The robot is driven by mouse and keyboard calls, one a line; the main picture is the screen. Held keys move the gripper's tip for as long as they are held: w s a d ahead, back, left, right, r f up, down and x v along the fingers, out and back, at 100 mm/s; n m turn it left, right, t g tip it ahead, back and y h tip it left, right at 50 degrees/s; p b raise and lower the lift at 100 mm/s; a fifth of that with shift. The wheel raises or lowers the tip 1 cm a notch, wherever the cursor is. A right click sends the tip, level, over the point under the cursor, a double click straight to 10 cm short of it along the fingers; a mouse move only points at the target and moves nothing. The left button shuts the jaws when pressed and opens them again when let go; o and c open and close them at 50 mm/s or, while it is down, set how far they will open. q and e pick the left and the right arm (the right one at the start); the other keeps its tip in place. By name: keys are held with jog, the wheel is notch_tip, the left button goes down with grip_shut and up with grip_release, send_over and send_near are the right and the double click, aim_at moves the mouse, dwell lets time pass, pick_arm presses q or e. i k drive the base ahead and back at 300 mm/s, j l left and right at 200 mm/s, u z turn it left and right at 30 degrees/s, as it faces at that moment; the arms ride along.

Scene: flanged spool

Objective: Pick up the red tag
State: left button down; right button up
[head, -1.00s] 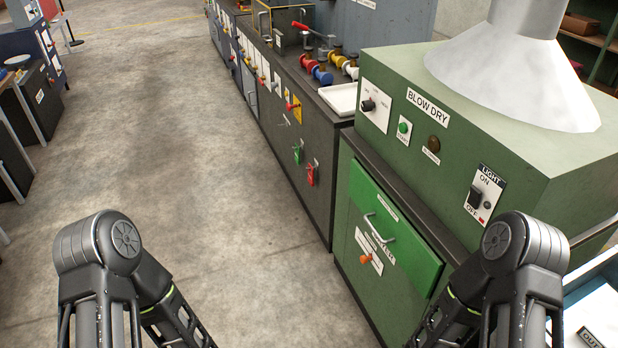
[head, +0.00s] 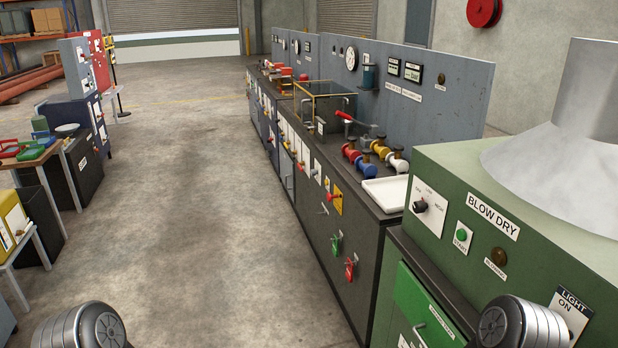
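A red tag (head: 350,269) hangs on the dark front of the long bench (head: 318,228), low down and left of the green cabinet. A similar green tag (head: 336,245) hangs just left of and behind it. Only rounded dark joints of my two arms show at the bottom edge of the head view. Both of my grippers are out of view, so nothing is seen in contact with the red tag.
The green blow-dry cabinet (head: 452,215) stands at the right, close to my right arm. A white tray (head: 385,194) and coloured valves sit on the bench top. A wooden table (head: 30,160) stands at the left. The concrete floor (head: 190,215) between is clear.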

aim_at(349, 272)
jog(key=i+j+u, duration=0.4)
jog(key=i, duration=0.55)
jog(key=i+u, duration=0.4)
jog(key=i, duration=0.6)
jog(key=i+j+z, duration=0.15)
jog(key=i+z, duration=0.3)
jog(key=i+j+z, duration=0.45)
jog(key=i, duration=0.2)
jog(key=i+j+z, duration=0.9)
jog(key=j+z, duration=0.25)
jog(key=i+j+z, duration=0.1)
jog(key=j+z, duration=0.2)
jog(key=i+j+z, duration=0.1)
jog(key=j+z, duration=0.2)
jog(key=j, duration=0.25)
